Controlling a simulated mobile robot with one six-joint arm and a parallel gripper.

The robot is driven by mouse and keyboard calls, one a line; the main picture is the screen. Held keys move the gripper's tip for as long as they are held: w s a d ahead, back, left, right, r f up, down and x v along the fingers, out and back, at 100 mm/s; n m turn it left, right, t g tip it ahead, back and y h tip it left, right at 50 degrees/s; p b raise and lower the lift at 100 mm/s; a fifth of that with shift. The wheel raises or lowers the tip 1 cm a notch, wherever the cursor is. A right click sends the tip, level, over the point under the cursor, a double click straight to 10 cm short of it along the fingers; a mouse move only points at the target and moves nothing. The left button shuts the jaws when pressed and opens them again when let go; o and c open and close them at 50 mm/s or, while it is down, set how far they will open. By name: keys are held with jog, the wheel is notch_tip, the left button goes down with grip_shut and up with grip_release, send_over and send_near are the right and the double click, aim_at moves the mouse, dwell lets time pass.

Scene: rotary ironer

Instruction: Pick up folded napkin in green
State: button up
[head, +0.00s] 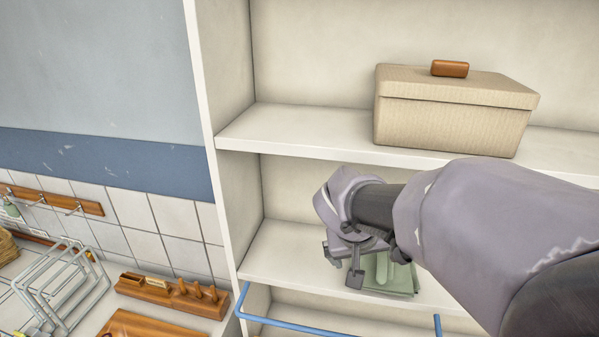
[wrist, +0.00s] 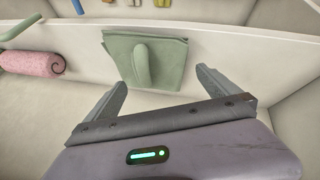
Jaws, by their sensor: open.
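The green folded napkin (head: 403,281) lies on the middle shelf in the head view, partly hidden behind my gripper. In the wrist view the napkin (wrist: 122,62) is a flat square stack with a raised rounded strip on its top. My gripper (head: 350,268) is in front of and just above the napkin in the head view. In the wrist view the two fingers of my gripper (wrist: 160,79) are spread wide and point toward the napkin, with nothing between them. I cannot tell the exact gap between fingertips and napkin.
The white shelf unit (head: 290,255) surrounds my arm, with an upper shelf board (head: 300,137) above it. A beige lidded box (head: 450,115) stands on that upper board. A blue rail (head: 300,325) runs below the napkin's shelf. A pink roll (wrist: 32,65) shows in the wrist view.

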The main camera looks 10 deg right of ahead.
aim_at(370, 259)
jog(key=x, duration=0.4)
jog(key=shift+w+d, duration=0.1)
jog(key=shift+w, duration=0.05)
jog(key=shift+r, duration=0.2)
jog(key=shift+f, duration=0.1)
jog(key=shift+c, duration=0.7)
jog(key=c, duration=1.2)
jog(key=shift+r, duration=0.5)
jog(key=c, duration=0.5)
notch_tip(370, 259, up, 3)
jog(key=shift+f, duration=0.25)
jog(key=s+a, duration=0.3)
jog(key=a, duration=0.1)
jog(key=s+a+r+b, duration=0.1)
jog(key=s+a, duration=0.2)
jog(key=a, duration=0.1)
jog(key=s+a, duration=0.4)
jog(key=shift+s+a+r, duration=0.1)
jog(key=shift+a+r, duration=0.25)
